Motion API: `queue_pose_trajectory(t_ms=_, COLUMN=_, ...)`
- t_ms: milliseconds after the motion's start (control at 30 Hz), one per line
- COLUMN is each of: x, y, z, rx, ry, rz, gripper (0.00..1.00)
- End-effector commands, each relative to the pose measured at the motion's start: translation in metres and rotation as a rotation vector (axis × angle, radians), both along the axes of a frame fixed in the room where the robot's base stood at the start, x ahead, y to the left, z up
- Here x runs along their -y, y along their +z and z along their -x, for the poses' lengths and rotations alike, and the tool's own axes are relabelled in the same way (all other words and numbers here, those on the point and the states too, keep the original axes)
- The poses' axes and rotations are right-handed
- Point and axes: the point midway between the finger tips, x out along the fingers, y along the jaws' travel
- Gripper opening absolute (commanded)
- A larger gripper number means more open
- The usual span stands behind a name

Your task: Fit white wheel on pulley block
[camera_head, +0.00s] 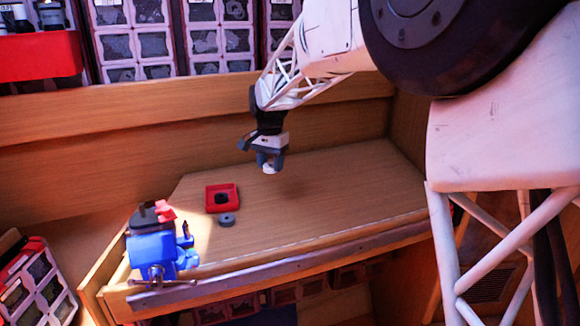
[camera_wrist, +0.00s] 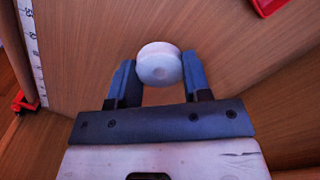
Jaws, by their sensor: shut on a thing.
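My gripper (camera_head: 268,160) hangs above the right-middle part of the wooden bench and is shut on a white wheel (camera_head: 269,169). In the wrist view the wheel (camera_wrist: 159,64) is a small, grooved white disc between the two blue-grey fingertips (camera_wrist: 158,75). A red piece (camera_head: 165,211) sits at the jaws of a blue vise at the bench's front left; it may be the pulley block, but its shape is too small to tell. The wheel is well apart from it, up and to the right.
The blue vise (camera_head: 152,250) stands at the bench's front edge. A red square tray (camera_head: 234,190) with a dark round opening or part lies right of it, with a grey ring (camera_head: 227,220) in front. The bench top (camera_head: 340,200) is clear to the right; a wooden wall (camera_head: 200,125) rises behind.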

Motion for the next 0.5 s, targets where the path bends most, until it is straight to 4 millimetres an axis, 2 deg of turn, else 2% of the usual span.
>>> queue_pose_trajectory(t_ms=100, x=-0.03, y=0.013, z=0.021, rx=0.0, ry=-0.068, rz=0.0, gripper=0.22)
queue_pose_trajectory(t_ms=500, x=-0.112, y=0.052, z=0.095, rx=0.0, ry=-0.325, rz=-0.001, gripper=0.22)
